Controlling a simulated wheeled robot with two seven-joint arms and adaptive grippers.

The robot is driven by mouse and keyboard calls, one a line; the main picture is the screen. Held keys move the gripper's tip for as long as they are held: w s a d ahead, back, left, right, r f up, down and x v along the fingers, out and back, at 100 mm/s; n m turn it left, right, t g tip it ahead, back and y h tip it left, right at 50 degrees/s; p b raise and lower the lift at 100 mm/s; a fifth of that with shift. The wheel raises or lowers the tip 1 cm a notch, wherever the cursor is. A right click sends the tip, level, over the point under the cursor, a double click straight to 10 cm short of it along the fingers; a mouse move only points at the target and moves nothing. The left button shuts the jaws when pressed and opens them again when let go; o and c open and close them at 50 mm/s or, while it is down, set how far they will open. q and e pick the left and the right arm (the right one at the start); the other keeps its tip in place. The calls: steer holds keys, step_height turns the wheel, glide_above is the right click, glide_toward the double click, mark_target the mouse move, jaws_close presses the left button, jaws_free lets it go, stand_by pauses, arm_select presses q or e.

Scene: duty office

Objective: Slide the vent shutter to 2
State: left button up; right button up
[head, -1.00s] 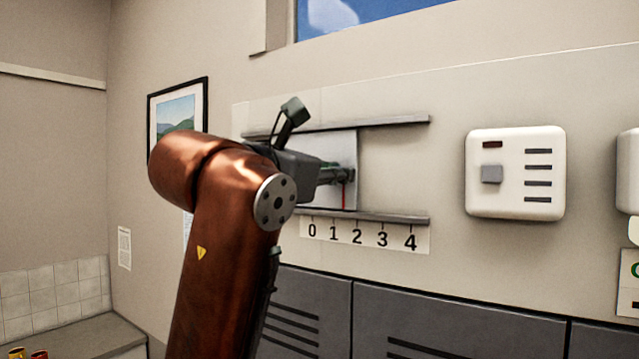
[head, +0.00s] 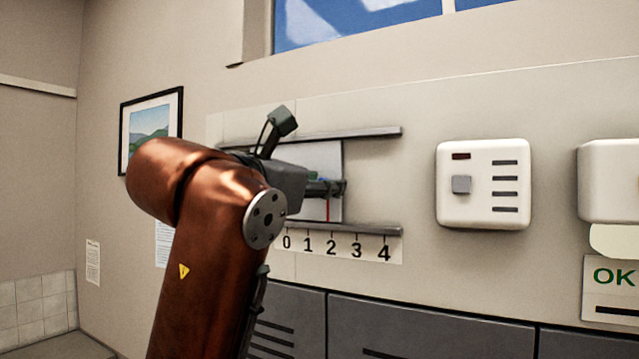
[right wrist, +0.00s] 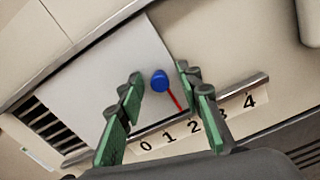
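The vent shutter, a pale plate, (head: 334,160) sits between two grey rails on the wall. It also shows in the right wrist view (right wrist: 105,75), with a blue knob (right wrist: 160,80) and a red pointer (right wrist: 176,99). The pointer's lower end is close to the 2 mark, slightly on the 1 side. The number scale (head: 337,245) runs 0 to 4 below the lower rail. My right gripper (right wrist: 158,76) is at the shutter, its green fingers apart on either side of the knob; the right finger is nearer, contact unclear. In the head view my right gripper (head: 340,187) partly hides the shutter. My left gripper is out of view.
Dark vent slats (right wrist: 40,122) show left of the shutter in the wrist view. A white switch box (head: 484,184) is on the wall to the right, with another white box (head: 608,180) beyond it. Grey cabinets (head: 430,325) are below. The wall between shutter and switch box is clear.

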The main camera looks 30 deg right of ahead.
steer(key=v, duration=1.2)
